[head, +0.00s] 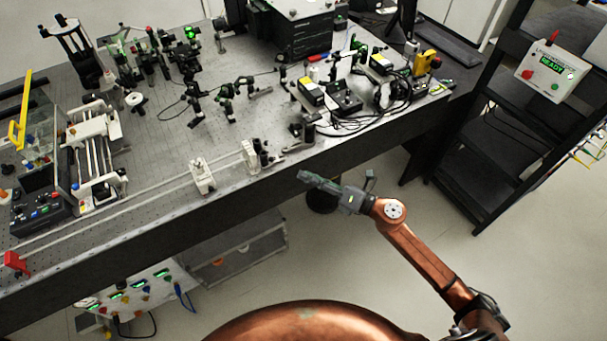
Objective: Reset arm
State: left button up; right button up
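My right gripper (304,178) is at the end of a copper-coloured arm that comes in from the right. It hangs in front of the bench's front edge and points left. Its fingers look close together at this angle, but I cannot tell whether they are shut. I see nothing held between them. My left arm and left gripper are not in view.
The optical bench (165,150) carries mounts, cables and boxes. Small white holders (203,176) stand near its front edge. A black rack (505,150) with a READY panel (547,70) stands right. A grey case (240,255) sits under the bench. Floor at lower right is clear.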

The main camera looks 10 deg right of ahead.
dwell(0.4)
jog(key=w+d+f+m+t+h, duration=0.1)
jog(key=w+d+f+m+h, duration=0.15)
jog(key=d+f+m, duration=0.6)
jog(key=w+d+f+m+t+h, duration=0.1)
jog(key=d+f+m+h, duration=0.35)
jog(key=f, duration=0.75)
jog(key=s+d+f+m+g+h, duration=0.1)
jog(key=s+d+f+m+h, duration=0.2)
jog(key=f, duration=0.6)
jog(key=s+d+f+m+g, duration=0.1)
jog(key=s+d+f+m, duration=0.25)
jog(key=s+f, duration=0.35)
jog(key=s+d+f+m+g+h, duration=0.1)
jog(key=s+d+f+m+h, duration=0.3)
jog(key=f, duration=0.6)
jog(key=s+d+f+m+g+p, duration=0.1)
jog(key=s+f+m+g, duration=0.2)
jog(key=s+f, duration=0.75)
jog(key=s+d+f+m+g, duration=0.1)
jog(key=s+f+m+g, duration=0.2)
jog(key=s+f, duration=0.7)
jog(key=s+a+f+m+g, duration=0.2)
jog(key=s, duration=1.2)
jog(key=s+a+f+m+g, duration=0.1)
jog(key=s+a+m+g, duration=0.1)
jog(key=s, duration=1.2)
jog(key=shift+s+a+f+m+g, duration=0.15)
jog(key=shift+a+f+m+g, duration=0.2)
jog(key=shift+a, duration=0.4)
